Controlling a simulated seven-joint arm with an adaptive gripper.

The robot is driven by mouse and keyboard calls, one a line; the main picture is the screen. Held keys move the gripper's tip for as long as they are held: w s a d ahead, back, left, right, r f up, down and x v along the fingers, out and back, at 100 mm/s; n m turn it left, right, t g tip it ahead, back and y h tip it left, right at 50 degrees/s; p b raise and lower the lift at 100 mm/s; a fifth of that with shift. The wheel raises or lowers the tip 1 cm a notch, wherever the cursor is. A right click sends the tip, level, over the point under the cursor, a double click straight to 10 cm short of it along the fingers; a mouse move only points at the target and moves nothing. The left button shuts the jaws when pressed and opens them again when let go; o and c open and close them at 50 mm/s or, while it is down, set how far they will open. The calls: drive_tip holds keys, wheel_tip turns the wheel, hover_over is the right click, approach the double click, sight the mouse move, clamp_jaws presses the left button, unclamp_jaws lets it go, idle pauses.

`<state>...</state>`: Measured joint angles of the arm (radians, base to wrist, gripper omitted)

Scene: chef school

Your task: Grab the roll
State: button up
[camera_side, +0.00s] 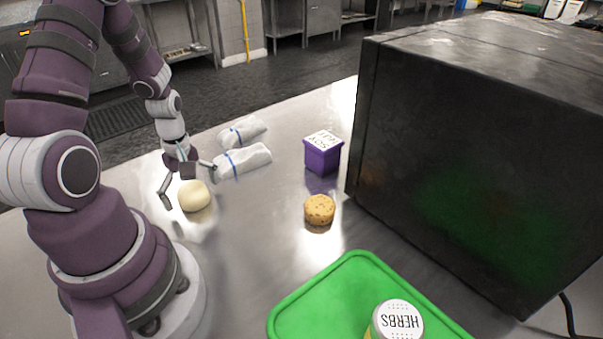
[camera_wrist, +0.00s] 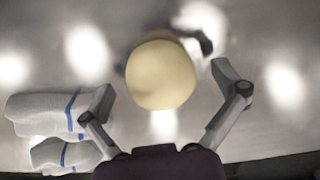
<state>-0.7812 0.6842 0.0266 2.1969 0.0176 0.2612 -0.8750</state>
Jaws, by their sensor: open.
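A pale, smooth, round roll (camera_side: 194,196) sits on the steel table near my arm's base. It also shows in the wrist view (camera_wrist: 160,74), at the upper middle. My gripper (camera_side: 187,181) points down just above and behind the roll, with its two fingers spread wide. In the wrist view my open gripper (camera_wrist: 163,81) has one finger to the lower left of the roll and one to its right. A visible gap separates each finger from the roll. The gripper is empty.
Two white rolled cloths with blue stripes (camera_side: 243,161) lie behind and right of the roll. A purple box (camera_side: 323,153) and a brown muffin-like item (camera_side: 319,209) stand further right. A big black oven-like box (camera_side: 470,150) blocks the right.

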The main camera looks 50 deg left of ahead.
drive_tip(key=c, duration=1.2)
drive_tip(key=shift+r, duration=0.1)
